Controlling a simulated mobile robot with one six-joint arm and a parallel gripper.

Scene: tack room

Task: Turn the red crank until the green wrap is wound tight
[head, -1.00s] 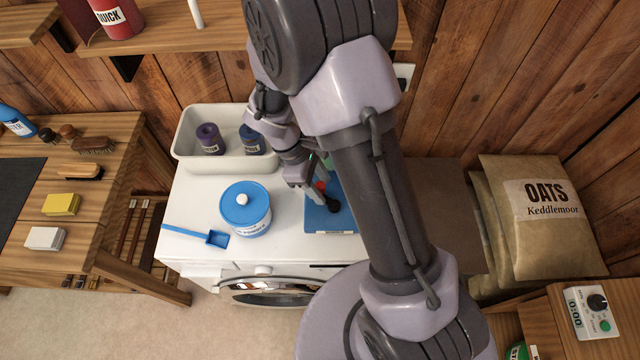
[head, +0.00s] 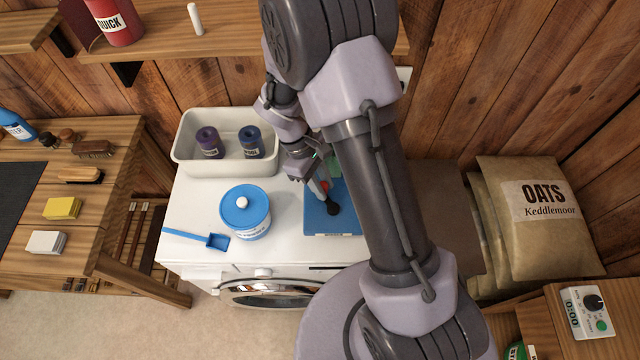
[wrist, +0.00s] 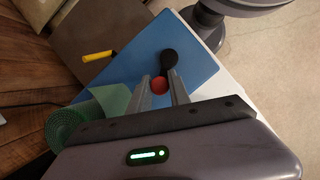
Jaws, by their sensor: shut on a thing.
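The red crank knob (wrist: 160,85) sits on a black crank arm (wrist: 168,60), fixed to a blue board (wrist: 203,70). In the head view the blue board (head: 330,224) lies on a white washer top, and the red knob (head: 325,186) shows beside my gripper (head: 313,182). In the wrist view my gripper (wrist: 160,82) is shut on the red knob, one finger on each side. The green wrap (wrist: 65,125) is a roll at the left, with a flat green strip (wrist: 112,98) running toward the board. In the head view my arm mostly hides the wrap.
A yellow-handled tool (wrist: 98,56) lies past the board. Oats sacks (head: 535,235) stand at the right.

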